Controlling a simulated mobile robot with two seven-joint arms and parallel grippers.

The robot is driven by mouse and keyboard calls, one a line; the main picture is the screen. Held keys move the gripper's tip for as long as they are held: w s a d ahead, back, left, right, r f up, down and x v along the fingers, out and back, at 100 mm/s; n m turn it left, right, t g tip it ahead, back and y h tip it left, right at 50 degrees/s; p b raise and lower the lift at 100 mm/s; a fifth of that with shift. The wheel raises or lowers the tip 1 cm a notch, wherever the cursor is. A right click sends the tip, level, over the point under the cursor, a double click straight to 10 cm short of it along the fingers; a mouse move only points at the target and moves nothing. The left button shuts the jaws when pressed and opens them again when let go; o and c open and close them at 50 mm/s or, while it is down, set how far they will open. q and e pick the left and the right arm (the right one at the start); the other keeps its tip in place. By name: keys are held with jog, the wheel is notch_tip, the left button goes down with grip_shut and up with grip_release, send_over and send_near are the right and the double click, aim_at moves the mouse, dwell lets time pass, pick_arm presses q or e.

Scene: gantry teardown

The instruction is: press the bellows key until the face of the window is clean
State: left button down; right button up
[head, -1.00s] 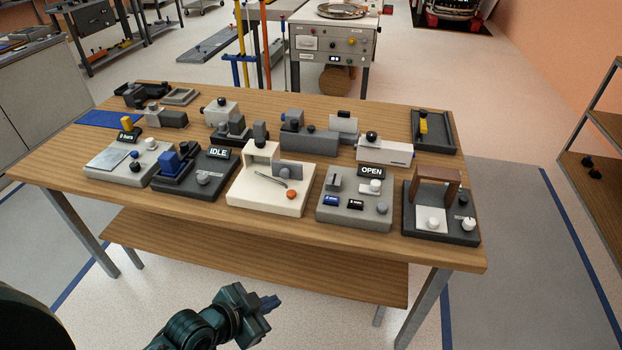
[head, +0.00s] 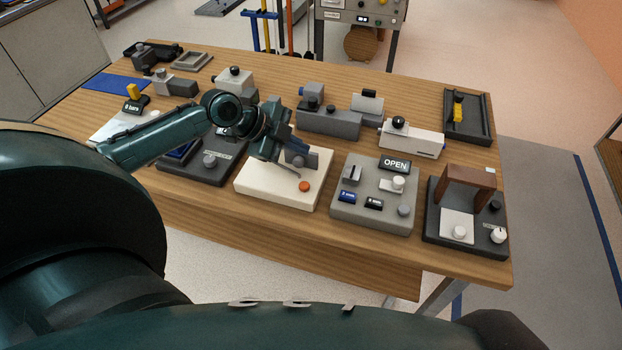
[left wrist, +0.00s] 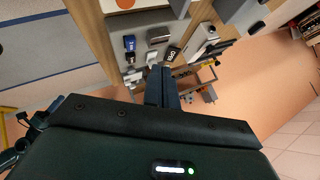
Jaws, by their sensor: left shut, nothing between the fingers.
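A cream device (head: 258,186) stands at the front middle of the table, with an orange round button (head: 304,186), a thin curved metal strip (head: 286,169) and an upright grey plate (head: 311,158). I cannot tell for sure which parts are the bellows key and the window, or whether a face is dirty. My left gripper (head: 297,152) is over this device, near the grey plate and hiding much of its back; contact cannot be told. In the left wrist view its fingers (left wrist: 162,88) are shut and empty, and the orange button (left wrist: 125,4) shows at the top edge. My right gripper is out of view.
Right of the cream device is a grey panel (head: 372,217) with an OPEN sign (head: 395,164), then a dark base with a brown arch (head: 468,176). A white box with a black knob (head: 411,141) and grey blocks (head: 329,124) stand behind. My left forearm covers devices on the left.

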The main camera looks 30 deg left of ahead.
aim_at(299, 186)
pick_arm(q)
jog(key=shift+s, duration=0.1)
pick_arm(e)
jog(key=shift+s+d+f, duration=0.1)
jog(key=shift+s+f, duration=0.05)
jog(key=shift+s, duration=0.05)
